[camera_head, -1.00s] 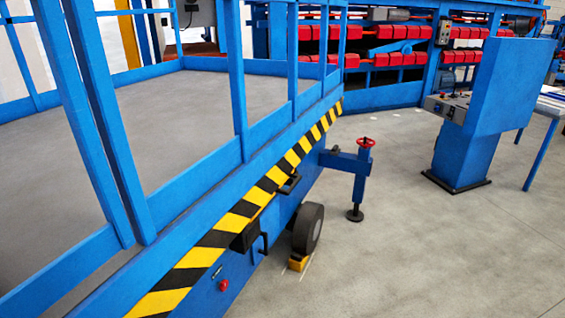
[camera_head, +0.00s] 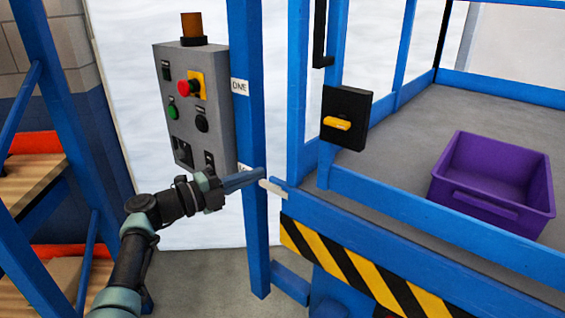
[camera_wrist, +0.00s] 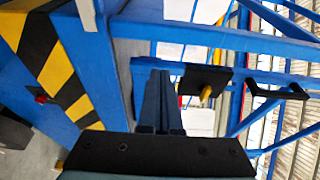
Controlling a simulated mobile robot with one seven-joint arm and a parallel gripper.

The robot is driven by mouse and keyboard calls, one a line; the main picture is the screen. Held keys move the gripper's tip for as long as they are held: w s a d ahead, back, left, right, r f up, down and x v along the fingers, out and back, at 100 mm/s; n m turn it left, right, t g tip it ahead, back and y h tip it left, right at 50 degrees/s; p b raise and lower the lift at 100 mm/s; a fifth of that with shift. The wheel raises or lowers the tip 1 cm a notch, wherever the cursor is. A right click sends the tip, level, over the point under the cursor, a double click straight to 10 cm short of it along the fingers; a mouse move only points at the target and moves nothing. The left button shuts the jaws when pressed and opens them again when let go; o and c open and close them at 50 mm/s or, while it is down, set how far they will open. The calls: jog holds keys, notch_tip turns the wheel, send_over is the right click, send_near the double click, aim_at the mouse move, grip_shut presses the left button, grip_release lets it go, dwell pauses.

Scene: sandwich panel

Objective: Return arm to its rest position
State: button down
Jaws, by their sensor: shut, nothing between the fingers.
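My arm reaches in from the lower left of the head view. My gripper (camera_head: 262,173) is shut and empty, its fingers together. Its tips are in front of or close beside the blue post (camera_head: 247,120), just below the grey control box; I cannot tell whether they touch it. In the wrist view the closed fingers (camera_wrist: 158,80) point up the picture towards blue rails, with a black box bearing a yellow handle (camera_wrist: 205,92) just right of them. A short white bar end (camera_head: 272,187) shows right of the tips.
The grey control box (camera_head: 197,105) has a red button and an orange lamp. A black switch box (camera_head: 345,117) sits on the railing. A purple crate (camera_head: 493,180) stands on the platform floor (camera_head: 425,130). Shelving (camera_head: 40,190) stands close to my arm at left.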

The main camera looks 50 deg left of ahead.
jog(key=shift+s+a+f, duration=0.1)
jog(key=shift+a+f, duration=0.05)
